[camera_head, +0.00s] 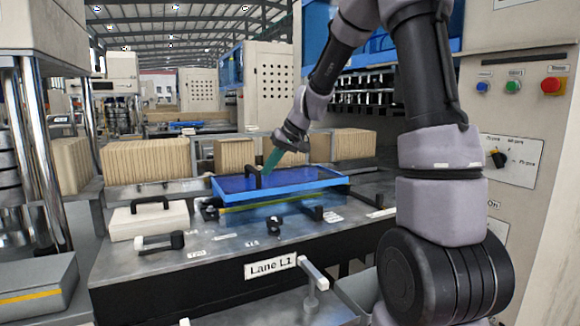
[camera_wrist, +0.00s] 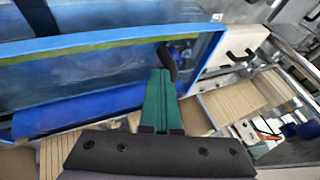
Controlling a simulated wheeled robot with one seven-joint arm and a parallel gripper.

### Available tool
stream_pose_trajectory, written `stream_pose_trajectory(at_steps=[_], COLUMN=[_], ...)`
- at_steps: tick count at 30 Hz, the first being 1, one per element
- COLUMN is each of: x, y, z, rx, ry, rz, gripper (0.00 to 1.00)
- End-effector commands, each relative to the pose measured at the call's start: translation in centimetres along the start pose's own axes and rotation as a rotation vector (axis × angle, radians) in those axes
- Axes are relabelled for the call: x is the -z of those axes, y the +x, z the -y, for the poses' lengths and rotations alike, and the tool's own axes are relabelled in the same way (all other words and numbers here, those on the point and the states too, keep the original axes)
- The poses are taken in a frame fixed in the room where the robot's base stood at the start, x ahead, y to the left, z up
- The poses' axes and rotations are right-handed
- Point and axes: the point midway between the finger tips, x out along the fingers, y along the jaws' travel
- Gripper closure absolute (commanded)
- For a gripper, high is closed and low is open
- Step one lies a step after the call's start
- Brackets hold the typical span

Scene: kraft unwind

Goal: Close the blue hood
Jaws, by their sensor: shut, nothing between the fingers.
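The blue hood (camera_head: 315,184) is a blue-framed, see-through panel over the machine bed in the head view, lying nearly level above a translucent blue lower part. Its black handle (camera_head: 254,178) stands on the near left part. In the wrist view the hood's blue frame (camera_wrist: 90,43) runs across the left and top, with the handle (camera_wrist: 168,62) right at the fingertips. My gripper (camera_head: 266,168) has green fingers, shut and empty, pointing down beside the handle. In the wrist view my gripper (camera_wrist: 161,75) nearly meets the handle; I cannot tell whether they touch.
A white block with a black handle (camera_head: 150,218) sits left of the hood. Stacks of kraft sheets (camera_head: 145,160) stand behind. Small black clamps (camera_head: 273,226) sit in front on the grey bed. A control panel with an emergency button (camera_head: 553,85) is at right.

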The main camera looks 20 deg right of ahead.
Motion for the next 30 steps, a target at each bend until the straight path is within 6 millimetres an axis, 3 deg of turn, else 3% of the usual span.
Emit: stream_pose_trajectory(at_steps=[3,9,30], x=[-0.4,-0.6,-0.7], y=[1.1,2.2,2.7], z=[2.6,5.0,6.4], rx=[0.003,0.001,0.007], ry=[-0.004,-0.002,-0.003], rz=[0.003,0.001,0.004], gripper=[1.00,1.00,1.00])
